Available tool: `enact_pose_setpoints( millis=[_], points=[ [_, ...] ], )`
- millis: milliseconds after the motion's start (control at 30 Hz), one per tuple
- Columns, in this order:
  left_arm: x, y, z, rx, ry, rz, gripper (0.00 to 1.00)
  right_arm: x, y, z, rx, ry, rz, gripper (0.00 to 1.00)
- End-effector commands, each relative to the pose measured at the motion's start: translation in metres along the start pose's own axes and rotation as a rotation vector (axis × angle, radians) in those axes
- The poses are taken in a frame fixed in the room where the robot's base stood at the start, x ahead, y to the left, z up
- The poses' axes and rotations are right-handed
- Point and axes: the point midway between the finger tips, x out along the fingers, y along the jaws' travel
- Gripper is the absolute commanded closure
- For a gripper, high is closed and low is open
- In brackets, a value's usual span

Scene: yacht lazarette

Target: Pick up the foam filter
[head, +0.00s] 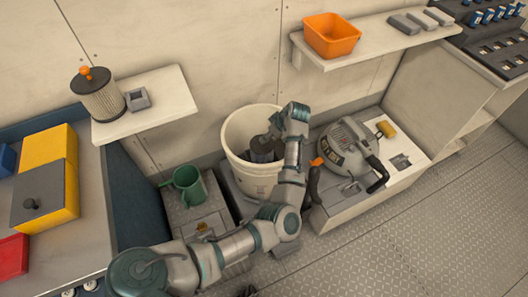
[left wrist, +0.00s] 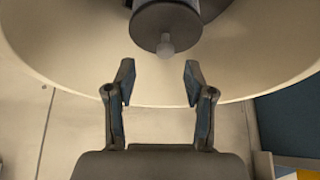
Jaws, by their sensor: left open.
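A dark grey cylinder, which looks like the foam filter, stands inside the white bucket (head: 245,180). In the left wrist view the filter (left wrist: 180,18) shows at the top, with a pale knob (left wrist: 166,46) on its end. My left gripper (left wrist: 159,82) is open and empty, its two fingers apart and just short of the knob in the picture. In the head view my left arm reaches over the bucket's right rim and the gripper points down into it. It partly hides the filter there. My right gripper is not in view.
A grey machine (head: 345,150) with a black handle stands right of the bucket. A green jug (head: 187,187) stands left. A pleated cartridge (head: 98,95) with an orange knob sits on the left shelf (head: 165,100). An orange bin (head: 331,38) sits on the upper shelf.

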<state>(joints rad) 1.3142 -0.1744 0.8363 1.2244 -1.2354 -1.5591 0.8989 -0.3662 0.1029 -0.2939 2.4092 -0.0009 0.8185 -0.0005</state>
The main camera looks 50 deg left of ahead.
Motion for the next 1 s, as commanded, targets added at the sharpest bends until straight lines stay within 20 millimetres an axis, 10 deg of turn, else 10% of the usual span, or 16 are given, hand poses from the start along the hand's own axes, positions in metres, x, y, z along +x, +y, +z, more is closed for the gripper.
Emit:
enact_pose_setpoints(
  millis=[300,567,767,1000],
  points=[
    [0.05,-0.006,0.001,0.002,0.0,-0.008,0.46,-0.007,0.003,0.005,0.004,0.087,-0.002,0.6],
    [0.049,-0.006,-0.003,0.0,-0.001,-0.001,0.46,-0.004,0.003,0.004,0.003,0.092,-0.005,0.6],
    [0.049,-0.006,-0.002,0.0,-0.001,-0.002,0.96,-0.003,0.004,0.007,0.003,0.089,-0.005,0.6],
    [0.049,-0.006,-0.002,0.001,-0.001,-0.002,1.0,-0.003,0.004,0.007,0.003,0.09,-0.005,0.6]
  ],
)
